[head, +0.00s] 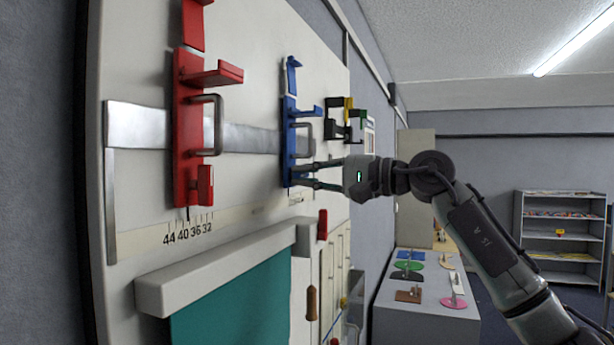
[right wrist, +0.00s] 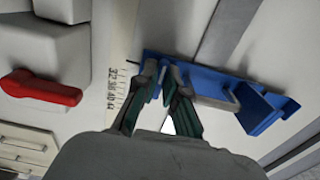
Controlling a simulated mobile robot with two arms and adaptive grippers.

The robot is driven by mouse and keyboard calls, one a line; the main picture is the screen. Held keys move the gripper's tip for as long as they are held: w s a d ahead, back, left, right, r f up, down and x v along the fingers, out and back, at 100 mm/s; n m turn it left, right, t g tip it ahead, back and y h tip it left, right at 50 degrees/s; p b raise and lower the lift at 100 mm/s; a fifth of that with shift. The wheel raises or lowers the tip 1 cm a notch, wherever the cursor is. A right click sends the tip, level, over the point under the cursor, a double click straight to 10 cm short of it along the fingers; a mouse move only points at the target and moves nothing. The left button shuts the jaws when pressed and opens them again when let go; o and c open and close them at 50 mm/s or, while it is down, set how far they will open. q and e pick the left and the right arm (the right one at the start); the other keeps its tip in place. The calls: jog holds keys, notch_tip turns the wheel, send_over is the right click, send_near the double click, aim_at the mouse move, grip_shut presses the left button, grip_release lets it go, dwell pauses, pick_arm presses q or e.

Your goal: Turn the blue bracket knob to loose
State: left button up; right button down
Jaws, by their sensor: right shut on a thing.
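The blue bracket (head: 289,125) is mounted upright on a grey metal rail (head: 251,138) on the white wall board. My right gripper (head: 300,177) reaches in from the right and is shut at the bracket's lower end, where its knob sits. The fingers hide most of the knob, so its turn position cannot be made out. In the right wrist view the fingertips (right wrist: 163,73) close over the end of the blue bracket (right wrist: 212,82) nearest the number scale (right wrist: 117,75). My left gripper is not in view.
A red bracket (head: 187,130) sits on the same rail to the left. Black, yellow and green brackets (head: 342,118) are farther right. A red handle (right wrist: 42,88) lies below the scale. A grey table (head: 424,308) with small items and a shelf (head: 561,235) stand behind.

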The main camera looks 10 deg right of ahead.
dwell(0.3)
jog(key=c, duration=1.2)
grip_release()
jog(key=shift+c, duration=0.2)
jog(key=shift+s+d, duration=0.1)
jog(key=shift+d, duration=0.1)
jog(key=v, duration=0.7)
jog(key=shift+s+d, duration=0.15)
jog(key=shift+d, duration=0.05)
jog(key=shift+f, duration=0.1)
